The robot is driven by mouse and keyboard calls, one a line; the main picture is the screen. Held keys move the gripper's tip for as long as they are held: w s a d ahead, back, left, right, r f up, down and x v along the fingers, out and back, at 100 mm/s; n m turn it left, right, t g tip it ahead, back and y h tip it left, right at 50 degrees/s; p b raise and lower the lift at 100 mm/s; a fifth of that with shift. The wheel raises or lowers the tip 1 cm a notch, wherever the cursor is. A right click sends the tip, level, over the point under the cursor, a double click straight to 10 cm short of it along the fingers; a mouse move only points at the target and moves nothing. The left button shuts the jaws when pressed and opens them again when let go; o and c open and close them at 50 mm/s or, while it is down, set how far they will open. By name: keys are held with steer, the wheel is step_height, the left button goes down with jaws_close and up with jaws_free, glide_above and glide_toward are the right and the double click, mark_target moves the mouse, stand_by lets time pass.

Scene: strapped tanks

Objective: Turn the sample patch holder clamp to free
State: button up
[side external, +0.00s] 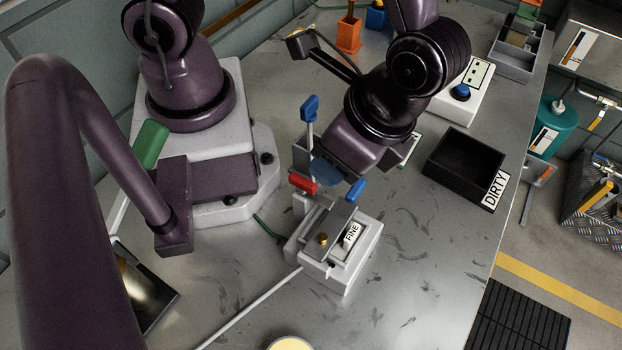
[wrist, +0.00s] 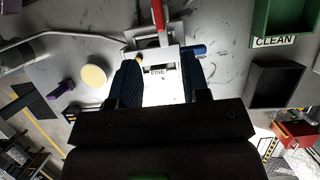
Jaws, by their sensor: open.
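A light grey fixture (side external: 338,258) with a FINE label (side external: 351,235) stands on the metal bench in the side external view. I cannot tell for sure which part is the clamp. My gripper (side external: 328,176) is over the fixture's far end and partly hides it. In the wrist view my open gripper (wrist: 160,78) has its dark blue fingers either side of the bright FINE area. Contact cannot be told.
A black tray (side external: 464,165) marked DIRTY lies to the right. A blue-topped lever (side external: 310,108) stands behind the fixture. A white box with a blue button (side external: 461,92) stands farther back. A green CLEAN tray (wrist: 285,22) shows in the wrist view. Bench right of the fixture is clear.

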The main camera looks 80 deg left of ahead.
mark_target(311, 185)
steer(key=x, duration=1)
steer(key=shift+c, duration=0.2)
jaws_close()
